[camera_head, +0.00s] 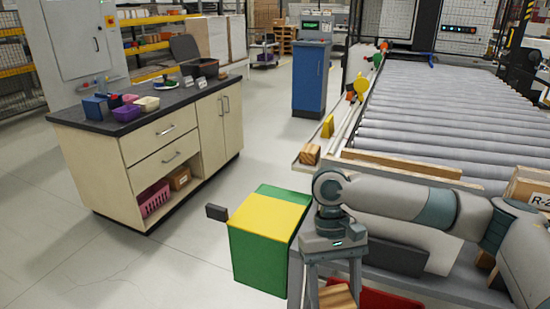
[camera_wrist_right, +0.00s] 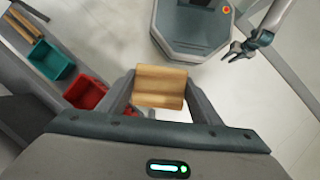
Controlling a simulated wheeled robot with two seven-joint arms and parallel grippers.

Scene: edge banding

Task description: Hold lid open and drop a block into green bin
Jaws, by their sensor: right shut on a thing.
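The green bin (camera_head: 258,258) stands on the floor in the middle of the head view. Its yellow and green lid (camera_head: 270,213) lies flat across the top and looks closed. A dark tab (camera_head: 216,212) sticks out at its left side. My right gripper (camera_head: 334,286) points down just right of the bin. It is shut on a wooden block (camera_wrist_right: 160,87), whose top also shows at the lower edge of the head view (camera_head: 340,297). My left gripper (camera_wrist_right: 238,52) shows only in the right wrist view, far from the block, with its fingers apart and empty.
A red bin (camera_head: 385,299) is partly hidden beside my right arm. The right wrist view also shows a teal bin (camera_wrist_right: 51,61) and wooden pieces (camera_wrist_right: 24,27). A roller conveyor (camera_head: 440,110) fills the right back, and a cabinet (camera_head: 165,150) stands left. Floor between is clear.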

